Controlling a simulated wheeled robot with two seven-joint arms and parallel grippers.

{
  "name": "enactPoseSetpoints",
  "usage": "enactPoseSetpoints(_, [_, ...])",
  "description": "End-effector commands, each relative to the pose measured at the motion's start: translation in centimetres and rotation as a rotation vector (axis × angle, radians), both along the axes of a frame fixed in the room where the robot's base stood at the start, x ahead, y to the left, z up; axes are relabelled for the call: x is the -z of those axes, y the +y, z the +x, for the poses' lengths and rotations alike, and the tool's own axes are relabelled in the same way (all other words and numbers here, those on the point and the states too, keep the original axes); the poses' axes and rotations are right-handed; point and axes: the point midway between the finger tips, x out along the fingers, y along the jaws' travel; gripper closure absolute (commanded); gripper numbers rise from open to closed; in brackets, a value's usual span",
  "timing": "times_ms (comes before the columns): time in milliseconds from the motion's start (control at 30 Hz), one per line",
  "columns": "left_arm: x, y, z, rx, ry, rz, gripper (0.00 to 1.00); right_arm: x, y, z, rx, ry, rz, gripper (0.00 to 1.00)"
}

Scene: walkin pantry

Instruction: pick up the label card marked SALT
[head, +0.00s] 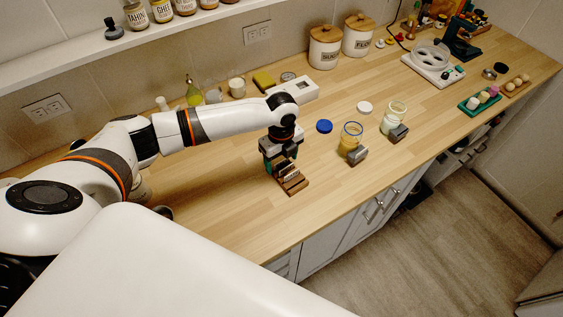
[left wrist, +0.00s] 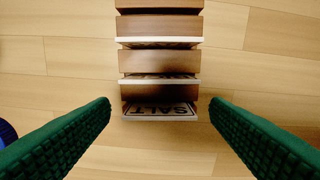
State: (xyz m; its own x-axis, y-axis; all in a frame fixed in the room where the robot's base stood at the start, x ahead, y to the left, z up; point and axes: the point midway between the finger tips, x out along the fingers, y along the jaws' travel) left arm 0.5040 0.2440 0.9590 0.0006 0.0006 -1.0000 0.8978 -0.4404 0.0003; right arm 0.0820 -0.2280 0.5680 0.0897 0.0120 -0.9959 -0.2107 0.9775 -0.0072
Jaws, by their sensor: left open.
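The label card marked SALT (left wrist: 160,110) is in the left wrist view, its lettering upside down. It stands in the nearest slot of a stepped wooden card holder (left wrist: 160,61), with more cards in the slots behind it. The holder (head: 293,186) also shows in the head view on the counter, partly hidden by my gripper. My left gripper (left wrist: 160,112) is open, with one green finger on each side of the SALT card and a gap on both sides. It shows over the holder in the head view (head: 280,165). My right gripper is not in view.
The wooden counter (head: 235,215) is clear around the holder. To the right are a blue lid (head: 324,126), a jar of yellow contents (head: 350,138) and a second jar (head: 394,118), with grey blocks beside them. A white box (head: 293,90) stands behind my arm.

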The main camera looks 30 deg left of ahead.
Motion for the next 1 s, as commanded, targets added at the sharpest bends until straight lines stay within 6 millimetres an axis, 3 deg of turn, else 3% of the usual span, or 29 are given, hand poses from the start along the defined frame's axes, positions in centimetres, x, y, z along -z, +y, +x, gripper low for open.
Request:
enactPoseSetpoints(100, [0.0, 0.0, 0.0, 0.0, 0.0, 0.0, 0.29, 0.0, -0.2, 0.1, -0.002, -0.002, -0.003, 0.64])
enactPoseSetpoints(400, [0.0, 0.0, 0.0, 0.0, 0.0, 0.0, 0.77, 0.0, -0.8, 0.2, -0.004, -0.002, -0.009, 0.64])
enactPoseSetpoints(767, [-0.4, 0.0, 0.0, 0.001, -0.001, 0.0, 0.77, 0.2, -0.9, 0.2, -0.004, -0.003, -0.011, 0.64])
enactPoseSetpoints(1000, [-4.2, 0.0, 0.1, 0.001, -0.005, -0.001, 0.77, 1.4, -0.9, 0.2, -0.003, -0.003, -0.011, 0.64])
